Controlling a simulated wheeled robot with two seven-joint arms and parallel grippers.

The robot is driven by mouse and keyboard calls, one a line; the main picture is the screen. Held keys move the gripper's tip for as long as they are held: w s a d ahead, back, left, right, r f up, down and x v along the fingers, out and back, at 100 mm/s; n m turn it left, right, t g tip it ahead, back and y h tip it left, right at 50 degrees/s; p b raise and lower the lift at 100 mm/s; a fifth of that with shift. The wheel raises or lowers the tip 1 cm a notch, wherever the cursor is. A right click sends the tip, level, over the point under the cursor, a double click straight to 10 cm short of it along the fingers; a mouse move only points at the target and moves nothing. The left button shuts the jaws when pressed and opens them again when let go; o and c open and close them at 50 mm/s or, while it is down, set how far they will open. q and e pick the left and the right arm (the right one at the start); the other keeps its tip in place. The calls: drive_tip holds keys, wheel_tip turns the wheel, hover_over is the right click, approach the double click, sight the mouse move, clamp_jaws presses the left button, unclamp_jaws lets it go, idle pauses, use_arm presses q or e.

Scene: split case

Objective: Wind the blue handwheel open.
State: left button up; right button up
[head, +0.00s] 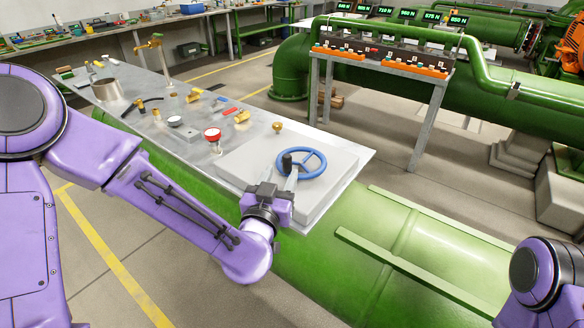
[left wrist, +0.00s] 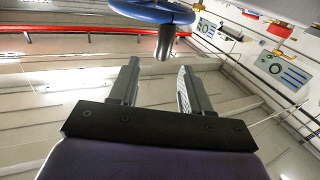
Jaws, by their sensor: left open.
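The blue handwheel (head: 303,164) lies flat above a light grey box at the near end of the metal bench. A dark upright handle (head: 287,162) stands on the left part of its rim. My left gripper (head: 279,178) is at the near left side of the wheel, close to the handle. In the left wrist view the handle (left wrist: 166,42) hangs from the wheel rim (left wrist: 152,10), beyond the two open fingertips (left wrist: 160,75) and apart from them. My right gripper is out of view; only part of my right arm shows at the lower right.
The grey box (head: 245,165) bears the wheel. A red button (head: 212,134), a gauge (head: 174,121), a metal pot (head: 108,92), brass fittings and a brass tap (head: 158,55) stand farther along the bench. A green pipe (head: 400,265) runs below the bench.

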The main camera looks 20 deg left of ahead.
sight(290, 162)
use_arm(q)
drive_tip(key=w, duration=0.4)
drive_tip(key=w+a+p, duration=0.1)
drive_tip(key=w, duration=0.1)
drive_tip(key=shift+w+f, duration=0.15)
drive_tip(key=shift+w, duration=0.05)
drive_tip(key=shift+w+d, duration=0.15)
drive_tip(key=shift+w, duration=0.25)
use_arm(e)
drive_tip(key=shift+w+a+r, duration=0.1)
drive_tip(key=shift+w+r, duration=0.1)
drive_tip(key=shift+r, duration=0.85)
use_arm(q)
drive_tip(key=shift+c, duration=0.3)
clamp_jaws()
drive_tip(key=shift+s+d+n+g+y, duration=0.1)
drive_tip(key=shift+d+n+g+y, duration=0.3)
drive_tip(key=shift+n+y, duration=0.6)
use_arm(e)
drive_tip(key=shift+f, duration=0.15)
